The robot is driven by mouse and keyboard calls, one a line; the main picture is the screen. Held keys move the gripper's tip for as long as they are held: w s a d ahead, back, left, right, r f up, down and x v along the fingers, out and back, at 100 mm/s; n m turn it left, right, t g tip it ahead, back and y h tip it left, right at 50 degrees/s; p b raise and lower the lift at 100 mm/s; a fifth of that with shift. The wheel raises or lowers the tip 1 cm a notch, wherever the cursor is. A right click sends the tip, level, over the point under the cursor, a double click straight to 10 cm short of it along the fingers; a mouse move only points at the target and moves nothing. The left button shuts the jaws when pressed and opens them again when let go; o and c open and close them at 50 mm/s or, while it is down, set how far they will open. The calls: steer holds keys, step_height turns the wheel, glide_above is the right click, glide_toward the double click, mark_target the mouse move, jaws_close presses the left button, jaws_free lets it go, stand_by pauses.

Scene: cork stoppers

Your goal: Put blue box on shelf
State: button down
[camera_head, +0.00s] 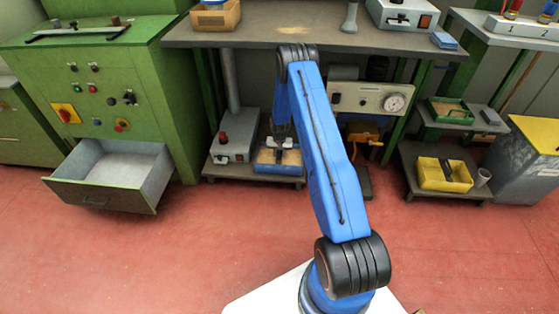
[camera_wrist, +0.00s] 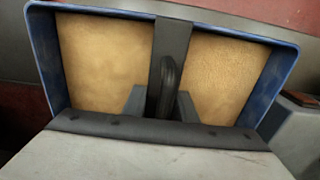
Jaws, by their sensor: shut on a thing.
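The blue box (camera_head: 278,170) shows in the head view at the low shelf (camera_head: 225,172) under the workbench. In the wrist view the box has a blue rim (camera_wrist: 45,50), tan contents on both sides and a dark strip with an upright black handle (camera_wrist: 168,75) in the middle. My gripper (camera_wrist: 162,103) is shut on this handle, one grey finger on each side. In the head view my gripper (camera_head: 279,142) is partly hidden behind my arm, above the box. I cannot tell whether the box touches the low shelf.
A grey device (camera_head: 235,145) stands left of the box. An open drawer (camera_head: 115,175) juts from the green cabinet. The workbench (camera_head: 270,35) overhangs the box. At right, a yellow box (camera_head: 444,187) stands on a low shelf and a green tray (camera_head: 449,118) above it. Red floor is clear in front.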

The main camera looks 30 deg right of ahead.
steer(key=shift+f, duration=0.1)
steer(key=c, duration=1.4)
jaws_free()
steer(key=shift+c, duration=0.2)
step_height(320, 180, up, 12)
steer(key=shift+r, duration=0.15)
